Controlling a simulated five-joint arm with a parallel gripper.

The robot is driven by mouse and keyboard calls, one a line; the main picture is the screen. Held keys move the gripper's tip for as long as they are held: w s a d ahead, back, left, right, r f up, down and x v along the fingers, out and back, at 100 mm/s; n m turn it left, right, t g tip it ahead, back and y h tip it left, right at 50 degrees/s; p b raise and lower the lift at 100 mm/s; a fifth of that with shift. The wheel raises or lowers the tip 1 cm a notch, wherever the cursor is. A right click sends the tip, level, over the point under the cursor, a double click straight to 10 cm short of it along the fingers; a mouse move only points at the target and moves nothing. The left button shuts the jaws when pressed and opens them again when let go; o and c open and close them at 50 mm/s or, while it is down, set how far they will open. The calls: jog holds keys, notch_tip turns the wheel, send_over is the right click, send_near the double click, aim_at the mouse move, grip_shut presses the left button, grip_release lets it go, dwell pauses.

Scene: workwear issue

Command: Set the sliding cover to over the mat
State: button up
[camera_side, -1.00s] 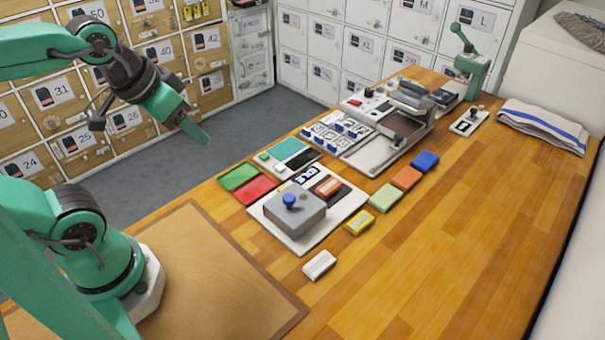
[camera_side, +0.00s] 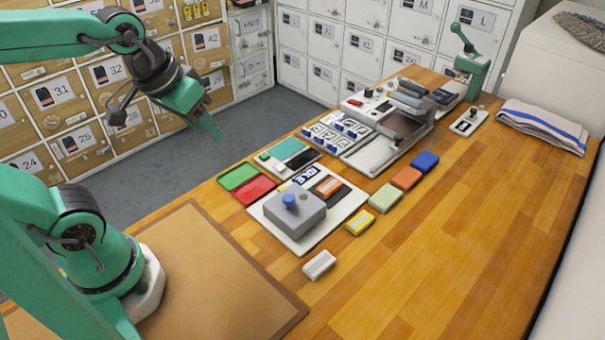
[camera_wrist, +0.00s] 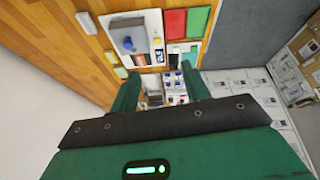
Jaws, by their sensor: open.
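The sliding cover (camera_side: 296,212) is a grey box with a blue knob (camera_side: 289,200) on top. It sits on the near left part of a white base plate (camera_side: 343,211). The dark mat (camera_side: 347,190) lies uncovered on the plate's far right part, with an orange block (camera_side: 328,186) on it. The cover also shows in the wrist view (camera_wrist: 128,41). What is under the cover is hidden. My gripper (camera_side: 213,128) is open and empty, in the air left of the table edge, apart from the cover. Its two fingers show in the wrist view (camera_wrist: 160,78).
Green (camera_side: 238,176) and red (camera_side: 255,189) pads lie left of the plate. Yellow (camera_side: 360,223), white (camera_side: 319,265), green, orange and blue blocks lie near its right and front. A switch panel (camera_side: 337,131) and grey device stand behind.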

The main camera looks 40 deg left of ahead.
jog(key=w+d+f+n+g, duration=0.3)
jog(key=w+d+f+n, duration=0.1)
jog(key=w, duration=0.2)
jog(key=n+g, duration=0.2)
jog(key=n, duration=0.2)
send_over(289, 197)
notch_tip(289, 197, down, 6)
jog(key=shift+r, duration=0.1)
jog(key=shift+f, duration=3.95)
jog(key=shift+c, duration=0.2)
grip_shut()
